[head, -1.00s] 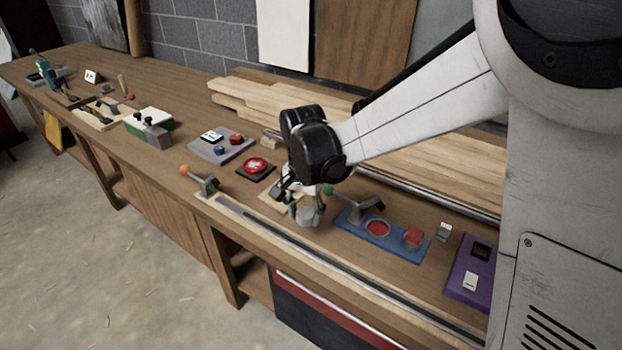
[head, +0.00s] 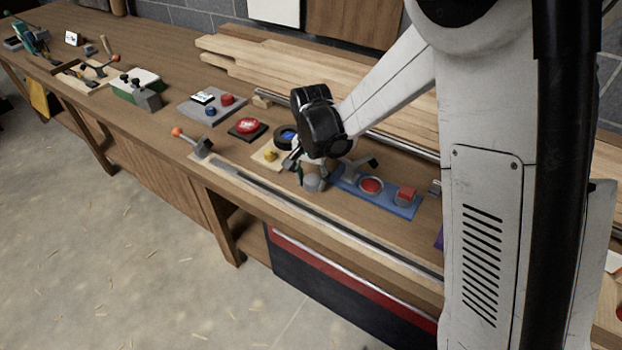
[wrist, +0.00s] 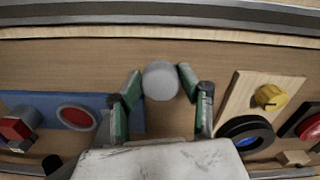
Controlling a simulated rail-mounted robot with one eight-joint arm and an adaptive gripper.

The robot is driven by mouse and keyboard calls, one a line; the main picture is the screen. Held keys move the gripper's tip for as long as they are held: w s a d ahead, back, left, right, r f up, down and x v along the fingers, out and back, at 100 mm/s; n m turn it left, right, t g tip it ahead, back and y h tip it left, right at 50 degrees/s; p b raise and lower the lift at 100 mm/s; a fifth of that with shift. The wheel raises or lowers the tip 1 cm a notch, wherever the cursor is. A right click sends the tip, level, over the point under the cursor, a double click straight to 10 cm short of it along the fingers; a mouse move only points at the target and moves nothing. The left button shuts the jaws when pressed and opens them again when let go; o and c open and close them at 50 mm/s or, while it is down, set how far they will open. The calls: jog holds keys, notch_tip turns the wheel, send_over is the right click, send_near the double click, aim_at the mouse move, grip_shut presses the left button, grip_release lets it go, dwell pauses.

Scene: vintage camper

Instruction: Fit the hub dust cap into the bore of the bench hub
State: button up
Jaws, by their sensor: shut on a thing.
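My gripper (wrist: 160,85) is shut on a grey round piece (wrist: 160,81), seen between its green-padded fingertips in the wrist view; I take it to be the hub dust cap. In the head view the grey piece (head: 314,183) hangs below my gripper (head: 311,176) near the left end of the blue board. Its height above the bench is unclear. A black ring with a blue centre (wrist: 245,131) sits on a light wooden board, right of my gripper in the wrist view; it may be the bench hub. In the head view the ring (head: 285,137) is partly hidden by my wrist.
A yellow knob (head: 270,155) stands on the light wooden board (head: 261,151). The blue board (head: 389,200) bears a grey lever, a red disc (head: 371,185) and a red block (head: 406,193). A red button (head: 247,125) is farther left. Planks (head: 300,72) lie behind. A rail runs along the front edge.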

aim_at(311, 180)
jog(key=shift+f, duration=0.2)
jog(key=o, duration=1.2)
jog(key=shift+c, duration=0.2)
jog(key=shift+r, duration=0.2)
notch_tip(311, 180, up, 12)
jog(key=s+d+r+n+t, duration=0.2)
jog(key=s+d+r+t, duration=0.1)
jog(key=s+d+r, duration=0.65)
jog(key=s+d+n+t, duration=0.2)
jog(key=s+d, duration=0.4)
jog(key=s, duration=0.6)
jog(key=shift+d+f+n+t, duration=0.3)
jog(key=shift+d+f+t, duration=0.1)
jog(key=shift+t, duration=0.5)
jog(key=shift+o, duration=0.5)
jog(key=shift+s+d+f, duration=0.15)
jog(key=shift+s+d, duration=0.1)
jog(key=shift+s, duration=0.3)
